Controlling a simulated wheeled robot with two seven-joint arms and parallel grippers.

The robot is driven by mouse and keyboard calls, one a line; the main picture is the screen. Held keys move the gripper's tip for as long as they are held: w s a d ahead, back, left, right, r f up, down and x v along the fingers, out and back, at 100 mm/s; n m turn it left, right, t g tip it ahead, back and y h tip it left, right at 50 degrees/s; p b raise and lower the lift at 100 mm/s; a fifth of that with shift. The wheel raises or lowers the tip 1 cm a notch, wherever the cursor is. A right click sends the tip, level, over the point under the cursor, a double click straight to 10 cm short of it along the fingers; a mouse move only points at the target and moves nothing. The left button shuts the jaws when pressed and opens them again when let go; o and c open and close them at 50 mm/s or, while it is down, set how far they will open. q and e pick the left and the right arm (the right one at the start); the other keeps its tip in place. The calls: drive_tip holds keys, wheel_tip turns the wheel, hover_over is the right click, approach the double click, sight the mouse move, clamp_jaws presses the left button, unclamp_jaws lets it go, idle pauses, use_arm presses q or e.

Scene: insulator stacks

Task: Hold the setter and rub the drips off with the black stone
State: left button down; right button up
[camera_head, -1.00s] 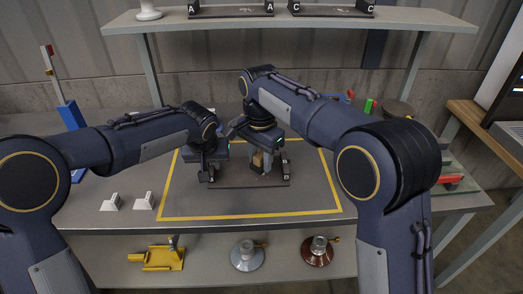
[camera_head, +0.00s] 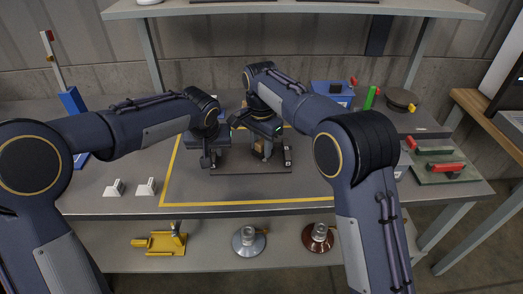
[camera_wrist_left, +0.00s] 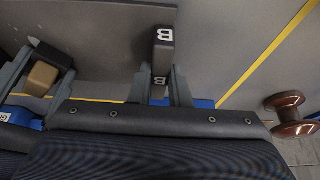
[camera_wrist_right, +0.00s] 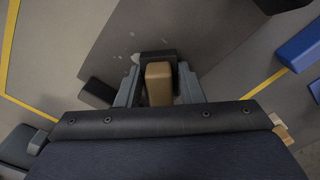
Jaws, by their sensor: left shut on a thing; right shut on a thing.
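The setter (camera_head: 240,172) is a dark flat plate with upright end pieces, lying inside the yellow outline on the table. My left gripper (camera_head: 209,160) is shut on its end piece marked B, which shows in the left wrist view (camera_wrist_left: 164,40). My right gripper (camera_head: 265,152) is over the plate, shut on a tan block (camera_wrist_right: 158,82) with a black stone (camera_wrist_right: 157,56) at its far end. The stone is at or just above the plate; I cannot tell if it touches. Small pale spots, seemingly drips, show on the plate (camera_wrist_right: 119,58) beside the stone.
Two white brackets (camera_head: 146,187) stand left of the yellow outline. A green tray with red-handled pieces (camera_head: 439,166) and a dark round thing (camera_head: 401,98) are at the right. A yellow fixture (camera_head: 160,243) and insulators (camera_head: 248,241) are on the lower shelf.

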sight(261, 167)
use_arm(q)
drive_tip(key=shift+r, duration=0.1)
use_arm(e)
drive_tip(key=shift+w, duration=1.25)
drive_tip(key=shift+s+f, duration=0.1)
drive_tip(key=shift+s, duration=0.3)
use_arm(q)
drive_tip(key=shift+w, duration=0.1)
use_arm(e)
drive_tip(key=shift+s, duration=3.45)
use_arm(q)
drive_tip(key=shift+r, duration=0.1)
use_arm(e)
drive_tip(key=shift+w+a, duration=0.1)
drive_tip(key=shift+w, duration=3.75)
drive_tip(key=shift+s, duration=3.85)
wheel_tip(261, 167, up, 2)
drive_tip(key=shift+w+r, duration=0.15)
drive_tip(key=shift+r, duration=3)
